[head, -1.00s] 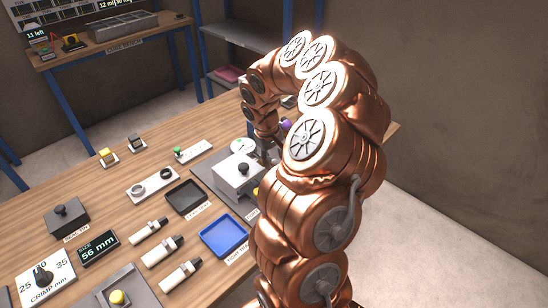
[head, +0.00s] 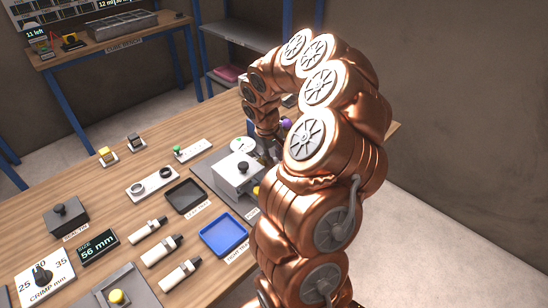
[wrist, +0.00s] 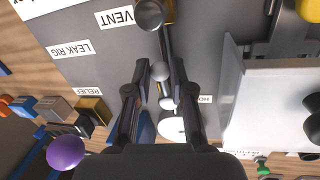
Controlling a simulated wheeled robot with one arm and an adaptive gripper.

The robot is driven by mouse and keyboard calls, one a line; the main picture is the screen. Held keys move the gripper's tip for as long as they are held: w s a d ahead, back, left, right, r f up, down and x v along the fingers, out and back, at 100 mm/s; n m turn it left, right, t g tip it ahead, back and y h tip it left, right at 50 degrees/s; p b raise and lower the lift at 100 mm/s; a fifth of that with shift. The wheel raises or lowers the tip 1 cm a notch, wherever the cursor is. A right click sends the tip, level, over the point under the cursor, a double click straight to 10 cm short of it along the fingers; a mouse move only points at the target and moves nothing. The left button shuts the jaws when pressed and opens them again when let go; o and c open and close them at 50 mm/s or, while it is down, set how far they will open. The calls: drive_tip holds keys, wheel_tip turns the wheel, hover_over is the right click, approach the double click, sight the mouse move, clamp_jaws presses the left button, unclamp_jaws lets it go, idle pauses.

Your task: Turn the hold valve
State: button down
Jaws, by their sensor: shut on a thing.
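In the wrist view my gripper (wrist: 163,82) reaches in from the bottom edge, its two dark fingers on either side of a grey round-ended valve handle (wrist: 160,72). It is shut on this handle. A label starting "HO" (wrist: 205,99) is partly hidden just right of the fingers, so this appears to be the hold valve. In the head view my gripper (head: 271,150) is at the grey rig plate, largely hidden by my arm, and the handle cannot be made out there.
The vent valve's knob (wrist: 150,14) lies close ahead of the fingertips. A white box (wrist: 275,105) stands close on the right. A purple ball (wrist: 66,152) is at lower left. In the head view, black (head: 186,196) and blue (head: 223,236) trays lie on the bench.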

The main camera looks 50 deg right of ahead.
drive_tip(key=shift+d+n+b, duration=0.45)
drive_tip(key=shift+n+b, duration=0.05)
drive_tip(key=shift+n, duration=0.5)
drive_tip(key=n, duration=0.1)
drive_tip(key=d+n+t, duration=0.1)
drive_tip(key=n, duration=0.1)
drive_tip(key=shift+w+d, duration=0.15)
drive_tip(key=n, duration=0.2)
drive_tip(key=d+n, duration=0.1)
drive_tip(key=shift+w+r+n+t+p, duration=0.1)
drive_tip(key=shift+w+n+t+p, duration=0.2)
drive_tip(key=shift+w+n, duration=0.1)
drive_tip(key=shift+w+d+n+y+p, duration=0.15)
drive_tip(key=shift+n+p, duration=0.05)
drive_tip(key=shift+n, duration=0.4)
drive_tip(key=shift+w+d+n+y+p, duration=0.15)
drive_tip(key=shift+n, duration=0.45)
drive_tip(key=c, duration=1)
unclamp_jaws()
